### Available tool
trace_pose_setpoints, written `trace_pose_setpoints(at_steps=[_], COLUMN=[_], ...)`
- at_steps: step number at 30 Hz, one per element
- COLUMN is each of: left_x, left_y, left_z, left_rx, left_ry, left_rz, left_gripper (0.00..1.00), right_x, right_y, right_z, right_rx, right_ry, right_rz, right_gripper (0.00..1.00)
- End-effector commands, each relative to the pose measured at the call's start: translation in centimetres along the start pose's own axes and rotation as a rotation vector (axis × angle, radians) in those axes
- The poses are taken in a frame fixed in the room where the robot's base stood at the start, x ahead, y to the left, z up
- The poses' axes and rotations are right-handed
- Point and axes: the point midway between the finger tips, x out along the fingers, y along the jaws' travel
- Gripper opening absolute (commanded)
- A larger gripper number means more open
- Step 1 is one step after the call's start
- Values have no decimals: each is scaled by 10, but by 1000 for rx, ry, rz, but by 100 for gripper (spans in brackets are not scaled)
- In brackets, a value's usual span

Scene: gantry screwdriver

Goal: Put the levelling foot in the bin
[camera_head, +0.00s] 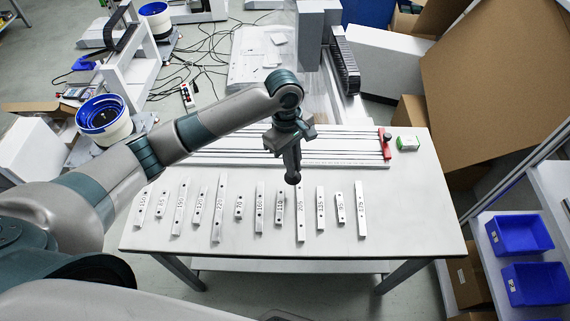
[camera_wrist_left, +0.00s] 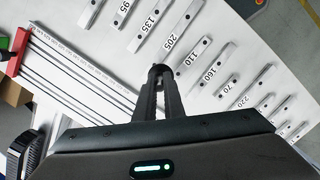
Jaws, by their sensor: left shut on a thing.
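My left gripper (camera_head: 291,160) points down over the middle of the table, above the row of numbered bars. It is shut on a small dark, round-ended piece, the levelling foot (camera_head: 292,178), held at the fingertips. The foot also shows as a dark knob at the fingertips in the left wrist view (camera_wrist_left: 160,70); the fingers hide part of it. Two blue bins sit at the right edge on a white surface: an upper bin (camera_head: 521,252) and a lower bin (camera_head: 537,302), both far to the right of the gripper. My right gripper is not in view.
A large cardboard sheet (camera_head: 490,80) stands behind the bins. The table's right front is clear.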

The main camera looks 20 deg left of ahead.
Motion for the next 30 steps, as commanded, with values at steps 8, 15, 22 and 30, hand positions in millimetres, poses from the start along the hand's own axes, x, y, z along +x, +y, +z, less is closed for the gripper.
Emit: trace_pose_setpoints(at_steps=[8, 15, 22, 30], left_x=[-22, -32, -34, -34], left_y=[-5, -7, -8, -8], left_z=[54, 78, 82, 81], left_rx=[4, 0, -1, -1], left_ry=[-1, 0, 1, 1], left_rz=[4, 2, 1, 1], left_gripper=[0, 0, 0, 0], right_x=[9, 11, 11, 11], right_y=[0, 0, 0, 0], right_z=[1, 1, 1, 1], right_rx=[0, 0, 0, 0], right_ry=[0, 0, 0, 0], right_rz=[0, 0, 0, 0], right_gripper=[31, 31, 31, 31])
